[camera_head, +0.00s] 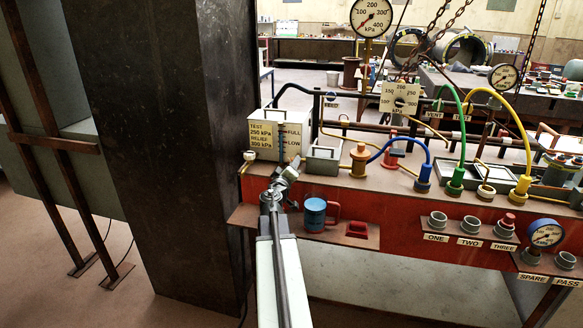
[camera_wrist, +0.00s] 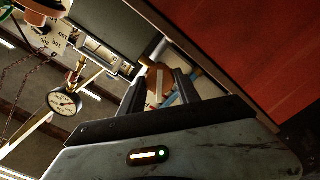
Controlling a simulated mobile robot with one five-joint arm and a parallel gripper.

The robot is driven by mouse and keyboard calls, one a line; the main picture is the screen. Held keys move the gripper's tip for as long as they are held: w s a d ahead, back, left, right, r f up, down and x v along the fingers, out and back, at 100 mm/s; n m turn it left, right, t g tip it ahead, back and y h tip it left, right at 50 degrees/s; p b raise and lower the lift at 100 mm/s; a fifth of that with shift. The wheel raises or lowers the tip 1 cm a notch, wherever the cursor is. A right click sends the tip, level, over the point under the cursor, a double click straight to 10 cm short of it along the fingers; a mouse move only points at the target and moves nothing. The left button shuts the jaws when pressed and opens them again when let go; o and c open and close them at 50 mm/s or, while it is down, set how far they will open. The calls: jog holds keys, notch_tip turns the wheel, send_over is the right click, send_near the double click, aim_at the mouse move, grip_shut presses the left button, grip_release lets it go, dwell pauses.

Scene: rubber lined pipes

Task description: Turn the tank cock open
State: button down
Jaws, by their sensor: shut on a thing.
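The white tank (camera_head: 262,150) with TEST and RELIEF labels and a FULL/LOW level gauge stands at the left end of the red bench. My gripper (camera_head: 287,170) is in front of the tank's lower part and hides what is there. In the wrist view my gripper (camera_wrist: 160,92) is closed around a rounded orange-brown piece with a pale stripe (camera_wrist: 158,80), which looks like the tank cock. The picture is dark, so which way the cock is turned cannot be told.
A blue mug (camera_head: 315,213) stands on the front shelf close right of my arm. A dark pillar (camera_head: 160,120) rises at the left. Brass fittings and blue, green and yellow hoses (camera_head: 520,110) fill the bench to the right. A dial gauge (camera_wrist: 65,102) shows in the wrist view.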

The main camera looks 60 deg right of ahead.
jog(key=n, duration=0.5)
jog(key=shift+d, duration=0.1)
jog(key=n, duration=0.5)
jog(key=shift+n, duration=0.5)
jog(key=c, duration=0.9)
grip_release()
jog(key=v, duration=0.7)
jog(key=shift+a, duration=0.4)
